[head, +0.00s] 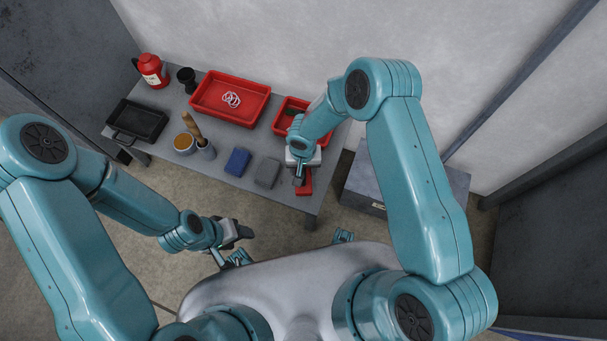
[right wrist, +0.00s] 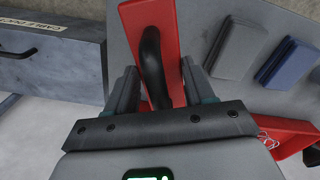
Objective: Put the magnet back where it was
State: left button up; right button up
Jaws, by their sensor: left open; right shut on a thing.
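The magnet, a red block with a black arched handle, shows in the right wrist view (right wrist: 152,62) between my right gripper's fingers. Its red body (head: 305,187) also shows in the head view, near the table's right front corner. My right gripper (head: 300,178) is shut on the handle; its fingers show in the right wrist view (right wrist: 155,90). I cannot tell whether the magnet touches the table (head: 228,190). My left gripper (head: 247,231) is open and empty, in front of the table and low near my body.
A black tray (head: 137,122) is at left. A grey cabinet (head: 405,195) stands right of the table.

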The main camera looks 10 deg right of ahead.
notch_tip(320, 180, down, 5)
jog(key=shift+r+b, duration=0.1)
jog(key=shift+b, duration=0.4)
jog(key=shift+r, duration=0.1)
jog(key=shift+f, duration=0.2)
jog(key=o, duration=1)
jog(key=shift+r, duration=0.1)
